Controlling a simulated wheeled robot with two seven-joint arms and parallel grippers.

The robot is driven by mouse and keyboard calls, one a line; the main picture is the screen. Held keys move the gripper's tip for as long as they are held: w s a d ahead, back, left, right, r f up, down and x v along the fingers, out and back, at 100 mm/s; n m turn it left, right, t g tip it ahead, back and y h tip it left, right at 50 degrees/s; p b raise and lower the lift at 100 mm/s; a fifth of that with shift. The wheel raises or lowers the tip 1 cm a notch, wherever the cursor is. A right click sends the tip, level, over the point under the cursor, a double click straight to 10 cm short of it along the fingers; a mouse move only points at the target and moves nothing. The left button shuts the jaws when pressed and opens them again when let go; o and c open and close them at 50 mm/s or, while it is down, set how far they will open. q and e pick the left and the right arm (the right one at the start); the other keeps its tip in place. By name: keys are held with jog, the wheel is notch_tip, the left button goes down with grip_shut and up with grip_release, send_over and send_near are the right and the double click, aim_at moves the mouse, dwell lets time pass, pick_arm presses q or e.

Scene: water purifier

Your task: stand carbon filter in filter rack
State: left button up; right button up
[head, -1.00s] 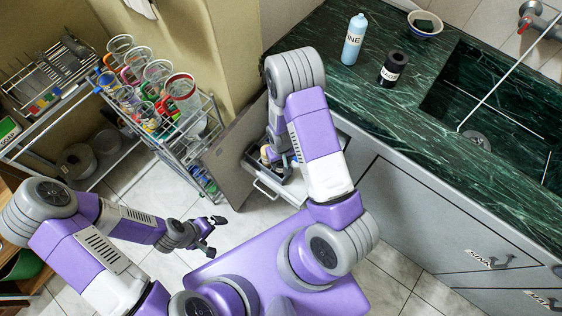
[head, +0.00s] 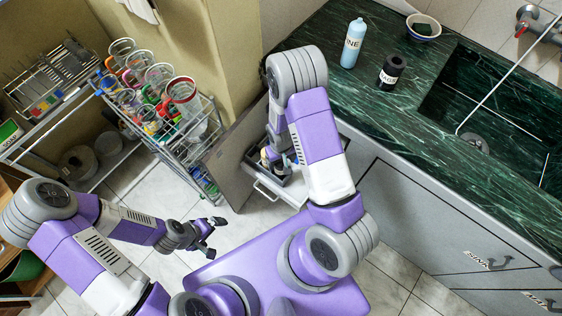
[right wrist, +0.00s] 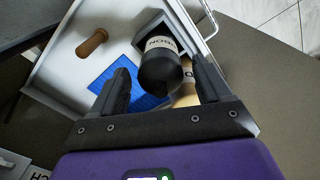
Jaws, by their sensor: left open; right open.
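The carbon filter (right wrist: 160,72) is a black cylinder with a white label band, in the right wrist view. It stands at a dark square frame (right wrist: 143,28), seemingly the filter rack, inside the white drawer (right wrist: 60,65). Its lower end is hidden, so I cannot tell how deep it sits. My right gripper (right wrist: 162,86) is open, with one finger on each side of the filter and visible gaps. In the head view my right arm reaches down to the open drawer (head: 277,190). My left gripper (head: 213,237) is open and empty above the floor.
The drawer also holds a blue mat (right wrist: 128,82), a brown wooden piece (right wrist: 92,43) and a tan piece (right wrist: 186,96). A blue bottle (head: 353,45) and a dark labelled container (head: 391,71) stand on the green counter (head: 405,115). A cart with cups (head: 165,115) stands left.

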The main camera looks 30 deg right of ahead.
notch_tip(320, 180, up, 10)
jog(key=p, duration=0.3)
jog(key=shift+f, duration=0.25)
jog(key=s+a+f+m+y+p, duration=0.1)
jog(key=s+a+f+y, duration=0.3)
jog(key=s+a, duration=0.6)
jog(key=shift+s+a+f+t+p, duration=0.35)
jog(key=shift+a+f, duration=0.45)
jog(key=shift+a, duration=0.65)
